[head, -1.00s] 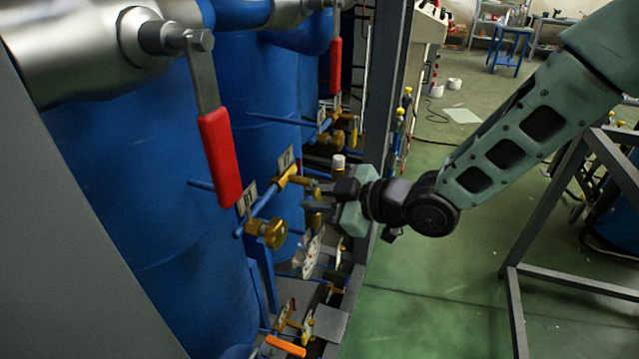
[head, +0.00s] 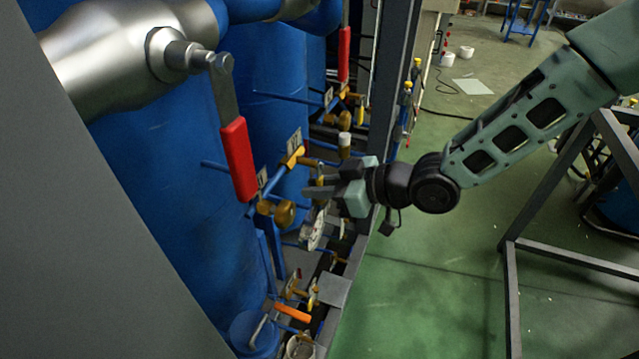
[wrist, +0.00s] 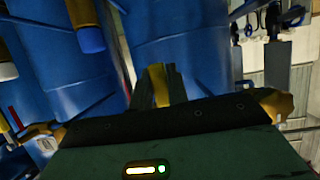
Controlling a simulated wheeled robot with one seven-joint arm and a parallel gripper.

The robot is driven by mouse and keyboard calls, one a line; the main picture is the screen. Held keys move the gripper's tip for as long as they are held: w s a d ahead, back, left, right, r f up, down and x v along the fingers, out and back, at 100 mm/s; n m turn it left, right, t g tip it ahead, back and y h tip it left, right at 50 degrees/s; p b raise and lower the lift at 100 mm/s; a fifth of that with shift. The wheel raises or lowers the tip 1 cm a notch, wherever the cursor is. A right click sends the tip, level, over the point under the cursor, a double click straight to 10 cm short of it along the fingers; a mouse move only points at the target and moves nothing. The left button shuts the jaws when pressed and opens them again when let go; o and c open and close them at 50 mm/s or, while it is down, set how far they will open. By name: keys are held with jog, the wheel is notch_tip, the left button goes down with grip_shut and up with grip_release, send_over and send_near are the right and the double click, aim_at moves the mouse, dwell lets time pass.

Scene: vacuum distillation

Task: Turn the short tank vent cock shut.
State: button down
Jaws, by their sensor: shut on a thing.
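My gripper (head: 317,188) reaches in from the right, beside the pipework in front of the blue tanks. In the wrist view its fingers (wrist: 160,84) are close together, with a narrow yellow handle (wrist: 160,88) between them. It looks like the lever of a vent cock; the fingers hide most of it in the head view. A yellow brass fitting (head: 293,157) on a blue pipe is just above and left of the fingertips. I cannot tell how far the handle is turned.
A long red lever (head: 239,160) hangs at left, above a round brass valve (head: 284,212). A white-capped fitting (head: 344,143) stands close above my gripper. A dark frame post (head: 392,95) is behind my wrist. Green floor at right is clear up to a grey frame (head: 512,290).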

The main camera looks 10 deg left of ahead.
jog(key=c, duration=1.4)
grip_release()
jog(key=shift+o, duration=0.2)
jog(key=b+v, duration=0.1)
jog(key=v, duration=1.6)
jog(key=shift+d, duration=0.2)
